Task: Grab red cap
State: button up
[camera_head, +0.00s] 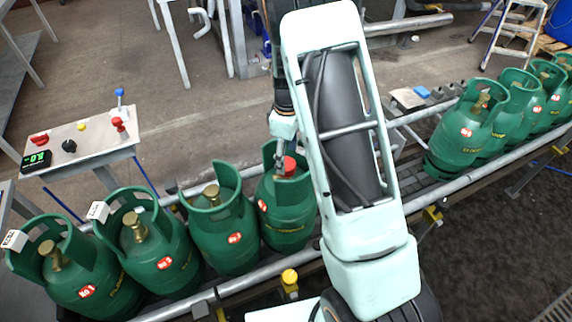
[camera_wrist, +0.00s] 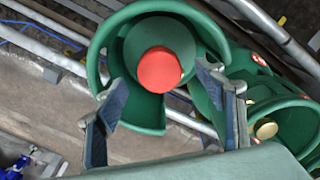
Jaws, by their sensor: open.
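The red cap (camera_head: 288,166) sits on top of a green gas cylinder (camera_head: 287,212), inside its collar, in the head view. In the wrist view the red cap (camera_wrist: 159,69) is round and near the picture's centre, ringed by the green collar (camera_wrist: 205,35). My gripper (camera_head: 280,160) is at the cylinder's top, close to the cap. In the wrist view my gripper (camera_wrist: 165,105) is open, with one blue-padded finger on each side, below the cap in the picture. Nothing is between the fingertips. My arm hides part of this cylinder's right side in the head view.
More green cylinders with brass valves (camera_head: 225,230) stand to the left on the railed conveyor (camera_head: 250,288), and several more (camera_head: 468,130) to the right. A control panel (camera_head: 85,140) with coloured buttons is at the left. A neighbouring collar (camera_wrist: 285,125) is close to the right finger.

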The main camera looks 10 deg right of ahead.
jog(key=shift+w+a+f, duration=0.1)
jog(key=shift+w+f, duration=0.05)
jog(key=shift+f, duration=1.7)
jog(key=shift+c, duration=0.7)
jog(key=c, duration=0.9)
jog(key=shift+r, duration=0.1)
